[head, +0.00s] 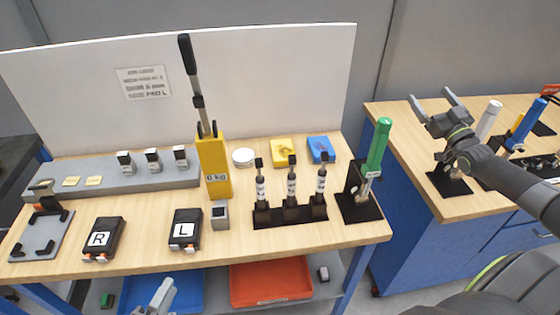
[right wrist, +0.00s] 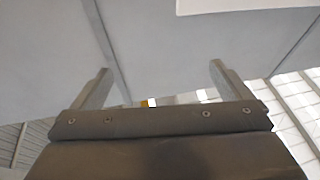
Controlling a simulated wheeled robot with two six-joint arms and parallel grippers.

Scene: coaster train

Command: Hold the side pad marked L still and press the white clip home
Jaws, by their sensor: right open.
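The side pad marked L (head: 185,229) is a black block with a white label, lying flat on the wooden bench. Small orange and pale clips show at its front edge; which is the white clip, and how far in it sits, is too small to tell. My left gripper (head: 160,297) shows only as a grey tip at the bottom edge, nearer than the bench and below the L pad; its jaw state is unclear. My right gripper (head: 430,96) is open and empty above the right-hand bench, far from the pad. Its spread fingers also show in the right wrist view (right wrist: 160,85).
A pad marked R (head: 103,240) lies left of the L pad. A small grey block (head: 220,215), a yellow 6 kg press (head: 214,165) and a black rack (head: 290,214) stand close on its right. An orange tray (head: 270,283) sits on the lower shelf.

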